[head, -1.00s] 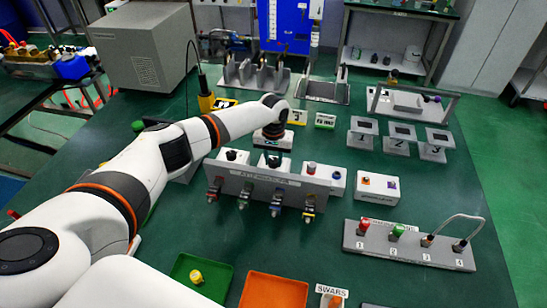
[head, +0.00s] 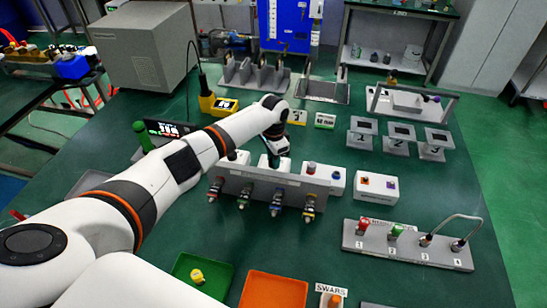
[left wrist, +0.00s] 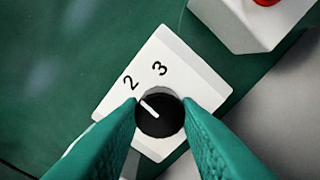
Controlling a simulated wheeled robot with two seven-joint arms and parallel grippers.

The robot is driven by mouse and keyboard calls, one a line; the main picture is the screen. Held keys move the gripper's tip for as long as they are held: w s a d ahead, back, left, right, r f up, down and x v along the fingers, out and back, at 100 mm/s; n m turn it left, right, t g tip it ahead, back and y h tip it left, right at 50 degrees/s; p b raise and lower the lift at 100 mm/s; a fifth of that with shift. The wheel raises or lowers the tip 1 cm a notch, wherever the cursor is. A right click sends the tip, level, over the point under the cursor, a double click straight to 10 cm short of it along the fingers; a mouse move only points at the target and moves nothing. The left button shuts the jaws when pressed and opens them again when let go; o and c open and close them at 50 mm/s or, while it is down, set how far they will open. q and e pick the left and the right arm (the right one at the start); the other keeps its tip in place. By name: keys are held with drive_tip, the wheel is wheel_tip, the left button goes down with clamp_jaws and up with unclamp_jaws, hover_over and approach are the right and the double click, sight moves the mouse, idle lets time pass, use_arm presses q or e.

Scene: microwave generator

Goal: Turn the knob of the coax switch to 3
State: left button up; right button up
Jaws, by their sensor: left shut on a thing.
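The coax switch (left wrist: 195,82) is a white box with the numbers 2 and 3 on its top in the left wrist view. Its round black knob (left wrist: 159,120) has a white pointer line aimed up and left, a little left of the 2. My left gripper (left wrist: 160,122) is shut on the knob, with a green finger on each side. The left finger covers part of the box's face. In the head view, my left gripper (head: 271,161) reaches down onto the middle white box behind the grey panel and hides most of it. My right gripper is not in view.
A grey panel (head: 262,188) with several coloured connectors stands in front of the switch. A white box with a red knob (head: 323,183) is close on the right. A lit display (head: 174,129) stands behind my left arm.

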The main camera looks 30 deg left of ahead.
use_arm(q)
drive_tip(key=m, duration=0.4)
drive_tip(key=shift+m, duration=0.3)
drive_tip(key=m, duration=0.4)
drive_tip(key=shift+m, duration=0.4)
drive_tip(key=o, duration=1)
drive_tip(key=shift+r, duration=0.15)
wheel_tip(320, 180, up, 12)
drive_tip(key=shift+f+b, duration=0.1)
drive_tip(key=shift+b, duration=0.9)
